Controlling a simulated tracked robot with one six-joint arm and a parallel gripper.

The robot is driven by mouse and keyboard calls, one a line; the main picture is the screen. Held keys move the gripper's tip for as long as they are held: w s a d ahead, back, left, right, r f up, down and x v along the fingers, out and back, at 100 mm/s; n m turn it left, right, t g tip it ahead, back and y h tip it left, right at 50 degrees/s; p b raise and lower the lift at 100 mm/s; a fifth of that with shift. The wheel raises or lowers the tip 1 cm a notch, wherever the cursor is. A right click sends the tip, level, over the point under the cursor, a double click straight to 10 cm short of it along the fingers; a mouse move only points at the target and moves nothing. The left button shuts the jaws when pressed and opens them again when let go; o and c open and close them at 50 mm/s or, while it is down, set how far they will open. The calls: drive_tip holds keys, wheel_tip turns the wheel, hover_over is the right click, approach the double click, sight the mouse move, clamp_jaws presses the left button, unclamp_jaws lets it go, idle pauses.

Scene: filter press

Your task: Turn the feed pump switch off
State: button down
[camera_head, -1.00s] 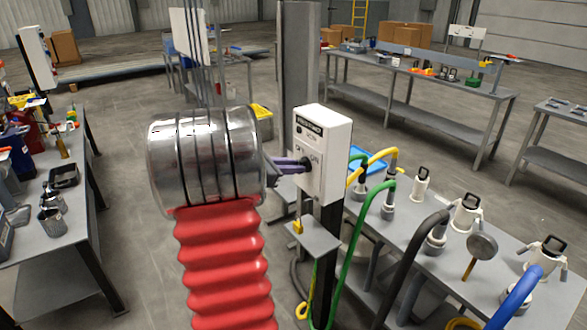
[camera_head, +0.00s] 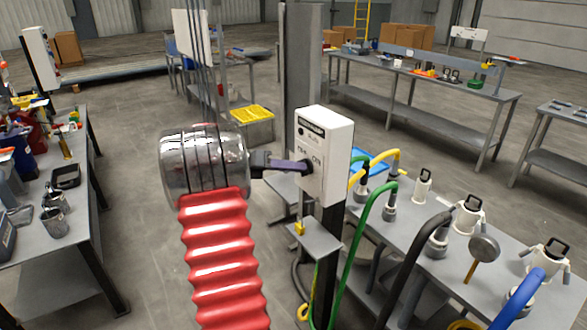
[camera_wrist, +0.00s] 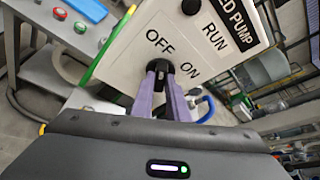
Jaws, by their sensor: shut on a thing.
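The feed pump switch box (camera_head: 324,155) is a white box on a dark post, in the middle of the head view. In the wrist view its face (camera_wrist: 130,48) carries the words FEED PUMP, RUN, OFF and ON. The black switch knob (camera_wrist: 161,70) sits below OFF and left of ON in that picture. Its bar appears roughly in line with OFF, but no pointer mark is clear. My gripper (camera_wrist: 164,78) has its purple fingers on both sides of the knob and is shut on it. In the head view my gripper (camera_head: 303,166) reaches the box from the left, and the knob is mostly hidden.
A small black round part (camera_wrist: 191,6) sits by RUN on the box. A grey shelf (camera_head: 314,238) juts out below the box. Green and yellow hoses (camera_head: 349,245) run close on its right, beside a bench with white-topped fittings. Open floor lies to the left.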

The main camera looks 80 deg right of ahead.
drive_tip(key=shift+w+d+f+n+g, duration=0.1)
drive_tip(key=shift+w+d+n+g, duration=0.15)
drive_tip(key=shift+n, duration=0.45)
drive_tip(key=shift+s, duration=0.1)
drive_tip(key=c, duration=1.7)
unclamp_jaws()
drive_tip(key=shift+a+g, duration=0.1)
drive_tip(key=shift+g, duration=0.15)
drive_tip(key=shift+a, duration=0.1)
drive_tip(key=v, duration=1.3)
drive_tip(key=shift+w+r, duration=0.25)
drive_tip(key=shift+w, duration=0.05)
